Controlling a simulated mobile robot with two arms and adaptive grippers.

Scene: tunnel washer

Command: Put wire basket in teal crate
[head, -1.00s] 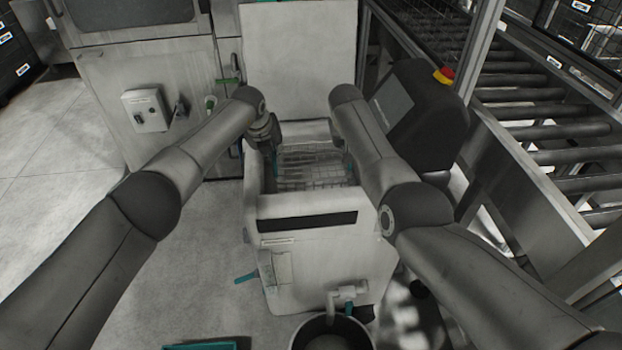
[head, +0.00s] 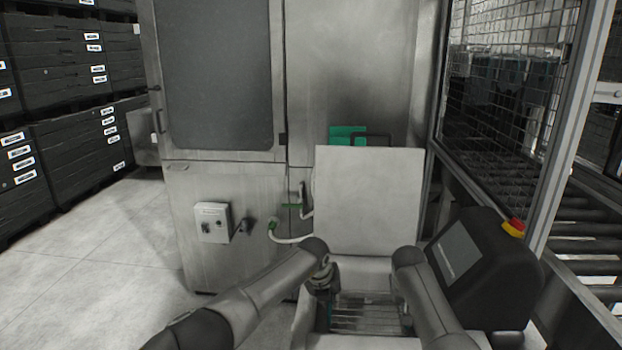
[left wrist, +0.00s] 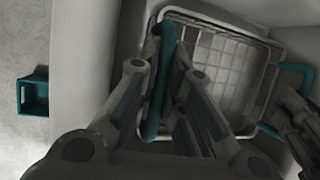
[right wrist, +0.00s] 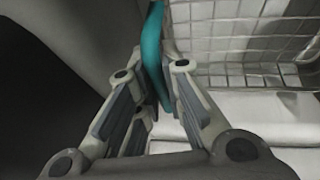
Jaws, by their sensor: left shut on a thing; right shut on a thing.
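The wire basket (head: 362,316) is a rectangular metal mesh basket with teal handles, in the open white tub at the bottom of the head view. It also shows in the left wrist view (left wrist: 225,75) and the right wrist view (right wrist: 240,45). My left gripper (left wrist: 166,78) is shut on one teal handle. My right gripper (right wrist: 154,76) is shut on the opposite teal handle; in the head view my right arm mostly hides it. A small teal crate (left wrist: 33,96) stands on the floor at the left of the left wrist view.
The raised white lid (head: 368,200) stands behind the tub. A dark control panel (head: 475,270) with a red button is close on the right. A steel cabinet (head: 225,225) with a small box is behind left. Roller conveyors (head: 590,240) are right; the floor (head: 90,250) at left is clear.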

